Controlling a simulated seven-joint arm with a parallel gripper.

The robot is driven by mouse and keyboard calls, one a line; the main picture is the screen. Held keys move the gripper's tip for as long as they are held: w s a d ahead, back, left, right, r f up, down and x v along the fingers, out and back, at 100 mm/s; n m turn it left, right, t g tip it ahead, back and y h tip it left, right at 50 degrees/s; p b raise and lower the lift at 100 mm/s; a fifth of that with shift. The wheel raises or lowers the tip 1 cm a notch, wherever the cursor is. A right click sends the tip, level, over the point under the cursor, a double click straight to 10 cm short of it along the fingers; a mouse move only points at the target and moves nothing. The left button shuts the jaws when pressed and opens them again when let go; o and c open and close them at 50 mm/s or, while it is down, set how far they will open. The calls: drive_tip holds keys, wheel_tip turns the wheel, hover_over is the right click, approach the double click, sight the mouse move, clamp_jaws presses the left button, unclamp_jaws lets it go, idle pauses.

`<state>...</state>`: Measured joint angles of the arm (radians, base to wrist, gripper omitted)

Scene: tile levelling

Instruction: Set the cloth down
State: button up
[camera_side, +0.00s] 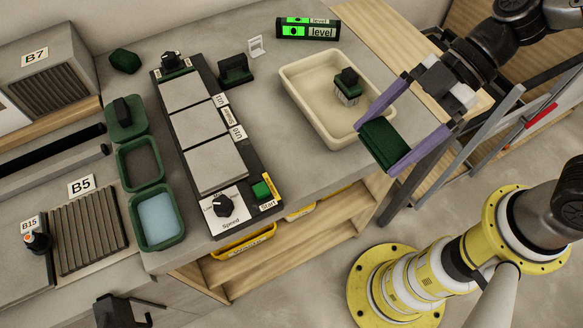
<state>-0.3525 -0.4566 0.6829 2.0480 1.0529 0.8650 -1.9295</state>
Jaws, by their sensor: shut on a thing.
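My gripper (378,150) has two long purple fingers and is shut on a dark green block-like piece, which I take to be the cloth (384,143). The cloth sits between the fingertips, at the right of the cream tray (298,92) in the picture. The fingers overlap the bench's right edge in view, and their height above it is hard to tell. Another dark green lump (125,61) lies at the back left of the bench.
A black-handled brush-like tool (348,84) stands in the cream tray. A dark frame with three grey tiles (198,130) lies mid-bench. Left of it are green trays, one with blue water (158,218). A level display (308,29) stands behind. Bare grey bench (262,130) shows between frame and tray.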

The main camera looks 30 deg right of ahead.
drive_tip(key=shift+a+r, duration=0.2)
drive_tip(key=w+a+f, duration=0.5)
drive_tip(key=a+f, duration=0.1)
drive_tip(key=w+a+f, duration=0.3)
drive_tip(key=a, duration=0.1)
drive_tip(key=shift+w+f, duration=0.1)
drive_tip(key=shift+w, duration=0.25)
drive_tip(key=shift+w+a+f, duration=0.1)
drive_tip(key=shift+w+f, duration=0.05)
drive_tip(key=shift+f, duration=1.6)
drive_tip(key=shift+f, duration=0.1)
drive_tip(key=o, duration=1)
